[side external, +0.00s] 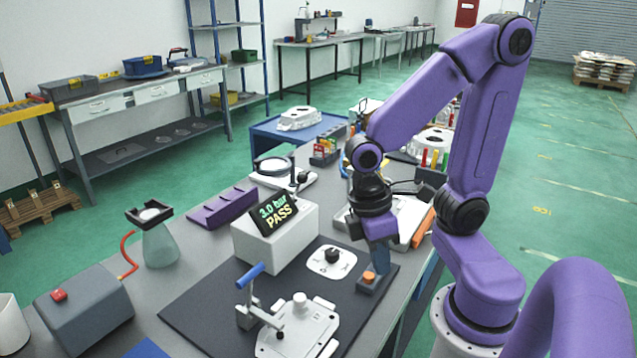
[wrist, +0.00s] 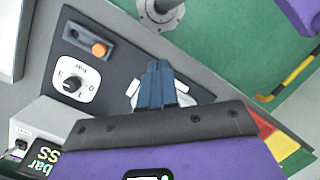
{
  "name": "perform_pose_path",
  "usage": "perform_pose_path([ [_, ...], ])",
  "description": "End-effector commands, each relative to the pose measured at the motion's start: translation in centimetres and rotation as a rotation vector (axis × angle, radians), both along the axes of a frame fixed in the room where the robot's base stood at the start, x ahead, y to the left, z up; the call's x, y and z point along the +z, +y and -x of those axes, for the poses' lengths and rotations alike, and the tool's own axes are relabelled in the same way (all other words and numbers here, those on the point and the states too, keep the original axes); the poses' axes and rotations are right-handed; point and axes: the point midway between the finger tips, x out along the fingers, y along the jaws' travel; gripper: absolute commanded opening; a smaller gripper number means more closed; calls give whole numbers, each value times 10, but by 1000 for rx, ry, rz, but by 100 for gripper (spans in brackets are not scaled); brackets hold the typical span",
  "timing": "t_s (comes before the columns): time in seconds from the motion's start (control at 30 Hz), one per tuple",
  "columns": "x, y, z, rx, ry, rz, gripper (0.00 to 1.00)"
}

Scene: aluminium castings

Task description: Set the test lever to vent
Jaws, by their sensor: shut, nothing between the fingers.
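The likely test lever is a black knob (side external: 333,255) on a white marked plate (side external: 321,266), on the dark mat beside the display box. In the wrist view the knob (wrist: 71,86) sits at the left on its plate (wrist: 85,96). The small print around it is hard to read, so I cannot tell its setting surely. My gripper (side external: 381,268) is shut and empty, pointing down to the right of the knob, apart from it. In the wrist view its blue fingers (wrist: 156,68) are together. An orange button (side external: 369,276) on a dark box is close to the fingertips.
A display (side external: 277,213) reading "3.0 bar PASS" leans on a white box (side external: 275,243) behind the plate. A casting (side external: 297,332) and a blue-handled clamp (side external: 250,275) stand on the front of the mat (side external: 205,305). Space between knob and button looks clear.

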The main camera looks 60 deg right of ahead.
Motion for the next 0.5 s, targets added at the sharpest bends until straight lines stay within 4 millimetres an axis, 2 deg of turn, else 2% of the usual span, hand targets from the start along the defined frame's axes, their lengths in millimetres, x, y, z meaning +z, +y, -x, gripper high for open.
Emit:
perform_pose_path([
  [0.5, -16, -23, -21, -549, 401, 32, 0],
])
